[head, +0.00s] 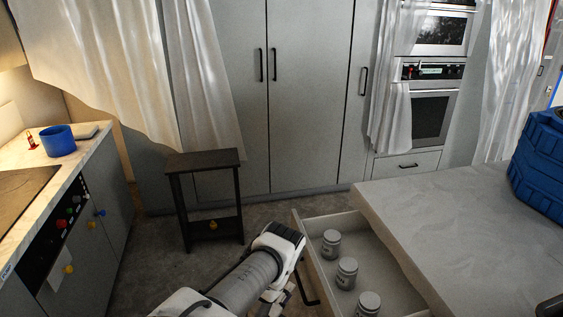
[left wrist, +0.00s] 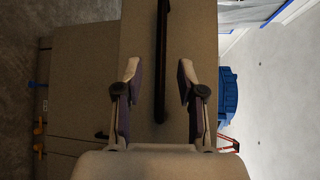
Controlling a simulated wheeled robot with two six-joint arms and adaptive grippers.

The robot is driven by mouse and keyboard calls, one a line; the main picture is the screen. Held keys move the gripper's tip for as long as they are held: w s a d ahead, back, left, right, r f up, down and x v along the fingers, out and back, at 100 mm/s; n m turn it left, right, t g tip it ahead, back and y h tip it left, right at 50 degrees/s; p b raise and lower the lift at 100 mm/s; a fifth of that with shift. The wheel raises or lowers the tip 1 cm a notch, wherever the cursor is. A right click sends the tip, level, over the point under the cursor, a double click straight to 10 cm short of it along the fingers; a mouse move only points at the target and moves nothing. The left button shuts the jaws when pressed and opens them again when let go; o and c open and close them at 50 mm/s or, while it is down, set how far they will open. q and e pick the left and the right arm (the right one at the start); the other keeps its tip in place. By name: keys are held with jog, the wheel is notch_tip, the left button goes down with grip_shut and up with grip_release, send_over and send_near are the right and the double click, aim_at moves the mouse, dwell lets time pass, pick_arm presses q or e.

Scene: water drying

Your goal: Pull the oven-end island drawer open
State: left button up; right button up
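The island drawer (head: 326,265) stands open from the island (head: 470,225), with three lidded jars inside, the nearest jar (head: 368,304) partly cut off by the frame. My left gripper (head: 287,293) is at the drawer's front, partly hidden by its own wrist. The black bar handle (head: 308,291) shows just right of it. In the left wrist view the two fingers of my left gripper (left wrist: 160,75) are spread apart. The long dark handle (left wrist: 162,50) runs between them with a gap on both sides. I see no contact. My right gripper is not recognisable in either view.
A blue ribbed container (head: 540,165) sits on the island's right part. A dark side table (head: 205,195) stands by the tall cabinets, left of the drawer. A counter with a blue pot (head: 58,141) is at the left.

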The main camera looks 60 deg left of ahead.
pick_arm(q)
jog(key=v, duration=0.4)
jog(key=shift+s+d, duration=0.15)
jog(key=shift+s, duration=0.2)
